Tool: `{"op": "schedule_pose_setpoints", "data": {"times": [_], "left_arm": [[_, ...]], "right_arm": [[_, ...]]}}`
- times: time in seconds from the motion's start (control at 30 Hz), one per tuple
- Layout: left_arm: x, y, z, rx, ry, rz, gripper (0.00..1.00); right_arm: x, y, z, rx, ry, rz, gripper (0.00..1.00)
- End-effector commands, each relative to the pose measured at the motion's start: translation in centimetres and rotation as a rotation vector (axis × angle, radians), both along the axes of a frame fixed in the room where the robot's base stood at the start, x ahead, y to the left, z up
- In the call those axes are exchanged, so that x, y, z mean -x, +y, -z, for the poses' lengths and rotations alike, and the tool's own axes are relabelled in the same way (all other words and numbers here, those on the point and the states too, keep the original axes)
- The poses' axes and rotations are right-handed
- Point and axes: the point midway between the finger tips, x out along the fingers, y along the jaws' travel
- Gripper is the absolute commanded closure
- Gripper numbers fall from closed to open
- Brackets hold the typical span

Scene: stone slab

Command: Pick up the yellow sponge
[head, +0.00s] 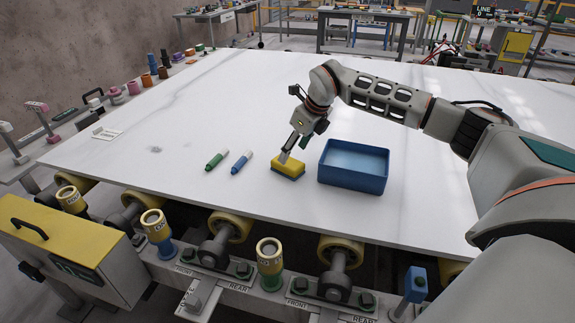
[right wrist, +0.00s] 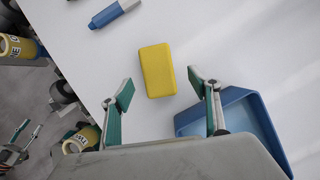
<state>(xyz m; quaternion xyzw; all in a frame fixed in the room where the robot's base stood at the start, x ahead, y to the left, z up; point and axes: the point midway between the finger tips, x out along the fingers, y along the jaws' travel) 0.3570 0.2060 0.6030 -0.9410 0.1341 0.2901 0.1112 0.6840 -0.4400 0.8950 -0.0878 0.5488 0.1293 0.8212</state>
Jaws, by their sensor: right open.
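The yellow sponge (head: 290,165) lies on the white stone slab, just left of the blue tray, and shows a blue underside in the head view. In the right wrist view the sponge (right wrist: 157,70) lies ahead of and between the two spread fingers, with neither finger seen touching it. My right gripper (head: 287,157) is open and points down at the sponge, its fingers covering a little of it in the head view. It also shows in the right wrist view (right wrist: 158,92), empty.
An open blue tray (head: 353,185) stands close to the right of the sponge. A blue marker (head: 241,162) and a green marker (head: 216,160) lie to its left. The slab's front edge (head: 230,208) runs along rollers. The slab behind is largely clear.

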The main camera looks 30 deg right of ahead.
Motion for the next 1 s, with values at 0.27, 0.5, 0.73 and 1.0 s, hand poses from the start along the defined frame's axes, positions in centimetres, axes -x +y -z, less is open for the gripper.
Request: {"op": "schedule_pose_setpoints", "data": {"times": [0.27, 0.5, 0.73, 1.0], "left_arm": [[0.6, 0.4, 0.9, -0.01, 0.015, 0.001, 0.6], [0.1, 0.5, 1.0, -0.015, 0.006, 0.002, 0.6], [-0.6, 0.6, 0.5, -0.016, -0.009, 0.001, 0.6], [-0.6, 0.5, 0.3, -0.015, -0.01, 0.0, 0.6]], "right_arm": [[-0.7, 0.5, 2.5, -0.001, 0.002, -0.001, 0.39], [-1.8, 1.1, 5.7, -0.002, 0.003, 0.0, 0.39], [-2.0, 1.1, 5.8, -0.002, -0.001, -0.001, 0.39], [-2.0, 1.1, 5.8, -0.002, 0.0, -0.001, 0.39]]}}
